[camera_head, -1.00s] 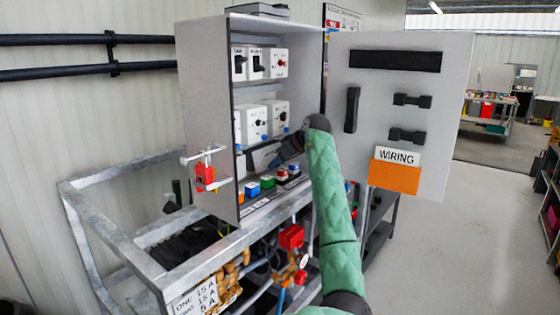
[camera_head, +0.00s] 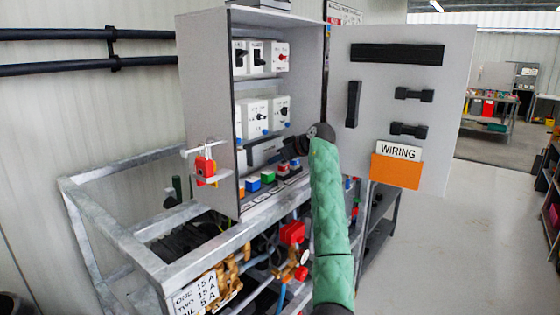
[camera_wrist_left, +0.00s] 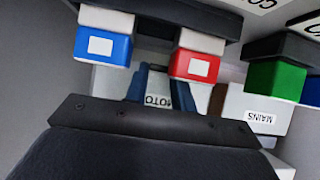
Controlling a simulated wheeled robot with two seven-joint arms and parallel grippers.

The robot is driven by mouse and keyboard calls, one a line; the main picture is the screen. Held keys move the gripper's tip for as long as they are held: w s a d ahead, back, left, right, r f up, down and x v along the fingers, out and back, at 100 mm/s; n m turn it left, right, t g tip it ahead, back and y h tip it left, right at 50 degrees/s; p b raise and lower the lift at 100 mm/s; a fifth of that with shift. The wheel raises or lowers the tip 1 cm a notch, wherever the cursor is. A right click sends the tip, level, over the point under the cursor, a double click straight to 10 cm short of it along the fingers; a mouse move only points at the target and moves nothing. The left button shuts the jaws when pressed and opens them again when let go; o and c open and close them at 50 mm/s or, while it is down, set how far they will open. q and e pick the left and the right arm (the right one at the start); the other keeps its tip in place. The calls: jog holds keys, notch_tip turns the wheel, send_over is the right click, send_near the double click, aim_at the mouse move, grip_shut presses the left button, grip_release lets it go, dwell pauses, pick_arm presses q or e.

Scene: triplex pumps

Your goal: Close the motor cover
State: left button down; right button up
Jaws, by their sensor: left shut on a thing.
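My left gripper (camera_head: 287,148) reaches into the open grey cabinet, at its lower right, just above the row of coloured blocks. In the left wrist view its fingers (camera_wrist_left: 160,88) stand close together around a pale piece with a label reading "MOTO" (camera_wrist_left: 158,101), which I take to be the motor cover. The gripper is shut on it; its outline is mostly hidden by the fingers and the dark gripper body. In the head view my green-sleeved arm hides that spot. My right gripper is not in view.
A blue block (camera_wrist_left: 103,45), a red block (camera_wrist_left: 195,65) and a green block (camera_wrist_left: 275,85) crowd around my fingers. The cabinet door (camera_head: 385,105) stands open at right. A red padlock (camera_head: 205,168) hangs on the left side.

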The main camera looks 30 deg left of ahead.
pick_arm(q)
jog(key=c, duration=1.2)
grip_release()
jog(key=shift+a, duration=0.1)
jog(key=shift+o, duration=0.2)
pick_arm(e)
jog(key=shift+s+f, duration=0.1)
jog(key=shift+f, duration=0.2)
